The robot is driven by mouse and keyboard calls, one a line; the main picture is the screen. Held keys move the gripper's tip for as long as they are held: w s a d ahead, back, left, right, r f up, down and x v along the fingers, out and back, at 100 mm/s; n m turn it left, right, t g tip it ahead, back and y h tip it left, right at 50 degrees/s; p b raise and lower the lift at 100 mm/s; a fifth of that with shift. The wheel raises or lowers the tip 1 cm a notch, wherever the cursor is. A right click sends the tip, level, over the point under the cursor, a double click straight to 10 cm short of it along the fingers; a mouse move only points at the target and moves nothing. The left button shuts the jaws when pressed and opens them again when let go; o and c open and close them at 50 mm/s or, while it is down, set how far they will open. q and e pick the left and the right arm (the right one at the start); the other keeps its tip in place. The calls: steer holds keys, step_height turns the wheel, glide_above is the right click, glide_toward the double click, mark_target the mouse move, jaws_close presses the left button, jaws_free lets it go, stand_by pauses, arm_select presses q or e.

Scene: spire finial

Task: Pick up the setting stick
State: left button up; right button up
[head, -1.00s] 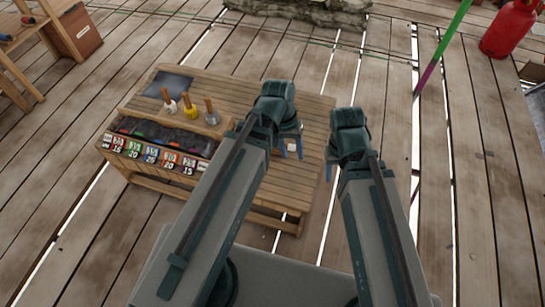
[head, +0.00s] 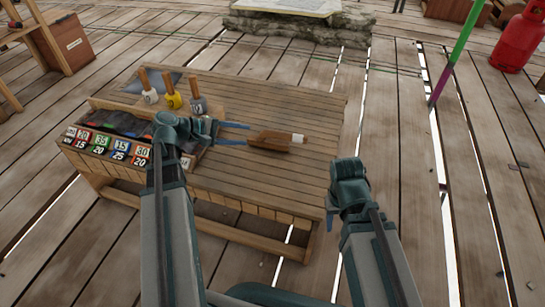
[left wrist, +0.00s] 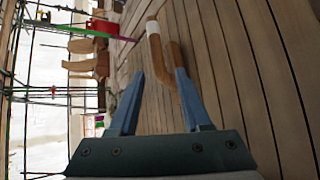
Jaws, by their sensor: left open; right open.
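The setting stick (head: 272,141), brown with a pale tip, lies on the right part of the wooden workbench (head: 235,95). My left gripper (head: 246,134) is open and empty above the bench, just left of the stick and pointing at its brown end. In the left wrist view the stick (left wrist: 156,52) extends ahead of the open fingers (left wrist: 160,76), closer to the right finger, with its pale tip furthest away. I cannot tell whether the finger touches it. My right gripper (head: 330,215) is at the bench's right front edge, its fingers mostly hidden.
Three wooden-handled tools, white (head: 150,95), yellow (head: 173,100) and grey (head: 197,106), stand at the bench's left. Numbered colour labels (head: 103,142) line a tray in front. A green and purple pole (head: 457,55) and red cylinder (head: 518,40) stand right. The bench top behind the stick is clear.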

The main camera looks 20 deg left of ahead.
arm_select(q)
steer(key=a+f+n+t+b, duration=0.1)
steer(key=a, duration=0.1)
steer(key=b, duration=0.3)
glide_toward(270, 134)
steer(key=x, duration=0.3)
steer(key=shift+w+d+f, duration=0.15)
steer(key=shift+d+f, duration=0.05)
steer(key=shift+f, duration=0.25)
steer(key=shift+w+d+f, duration=0.15)
steer(key=shift+w+d, duration=0.2)
steer(key=shift+d, duration=0.1)
arm_select(e)
steer(key=shift+f, duration=2.85)
arm_select(q)
steer(key=b+x, duration=0.2)
steer(key=x, duration=0.3)
steer(key=shift+w+d, duration=0.1)
arm_select(e)
steer(key=shift+f, duration=0.85)
arm_select(q)
jaws_close()
